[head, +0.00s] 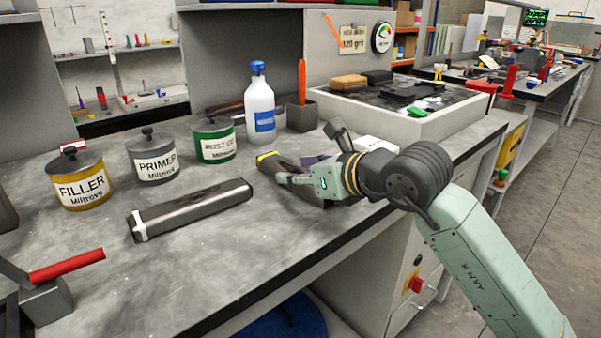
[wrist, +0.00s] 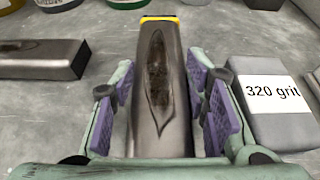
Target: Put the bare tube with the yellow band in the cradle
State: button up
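The bare tube with the yellow band (head: 266,158) lies on the grey bench. In the wrist view the tube (wrist: 160,60) runs away from me, with the yellow band at its far end and a dark, pointed patch on top. My gripper (wrist: 160,112) is open around it, purple pads on both sides. A gap shows on the left; on the right I cannot tell whether the pad touches. In the head view my gripper (head: 308,172) covers the tube's near part. A second bare tube with a white band (head: 190,208) lies to the left. I cannot pick out the cradle.
Cans of filler (head: 80,180), primer (head: 152,157) and a green-labelled can (head: 213,140) stand behind the tubes, with a spray bottle (head: 260,108). A 320 grit block (wrist: 268,105) lies close right of my gripper. A red-handled tool (head: 66,265) is front left.

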jog(key=o, duration=0.4)
jog(key=shift+r, duration=0.1)
